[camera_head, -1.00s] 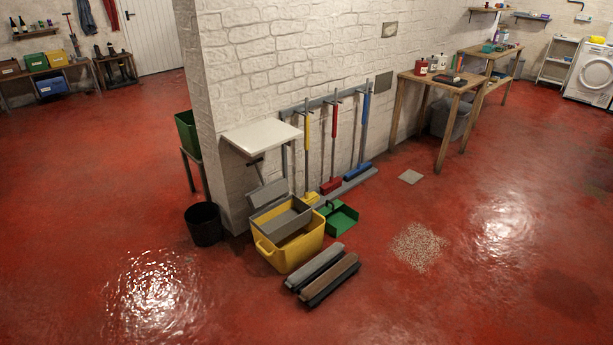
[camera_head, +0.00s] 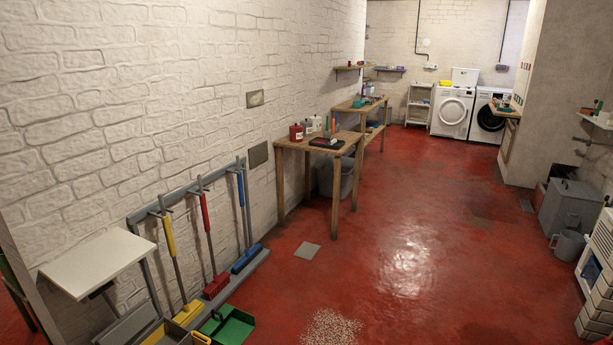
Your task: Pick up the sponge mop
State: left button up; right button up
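Three long-handled tools stand upright in a grey wall rack (camera_head: 182,199) at the lower left. One has a yellow upper handle and a yellow head (camera_head: 188,313). The middle one has a red upper handle and a red block head (camera_head: 216,286). The right one has a blue upper handle and a wider blue head (camera_head: 246,259). I cannot tell for sure which one is the sponge mop. Their heads rest low by the wall on a grey base strip. Neither of my grippers is in view.
A green dustpan (camera_head: 236,328) lies before the rack. A pale wall shelf (camera_head: 97,262) juts out left of it. A wooden table (camera_head: 336,152) stands further along the wall. Pale granules (camera_head: 332,328) lie on the floor. Open red floor (camera_head: 430,235) stretches ahead; a grey bin (camera_head: 570,205) stands right.

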aim_at(190, 310)
jog(key=i+z, duration=0.45)
jog(key=i, duration=0.9)
jog(key=i+u, duration=0.3)
jog(key=u, duration=0.15)
jog(key=i+l+u, duration=0.2)
jog(key=u, duration=0.25)
jog(key=i+l+u, duration=0.25)
jog(key=u, duration=0.2)
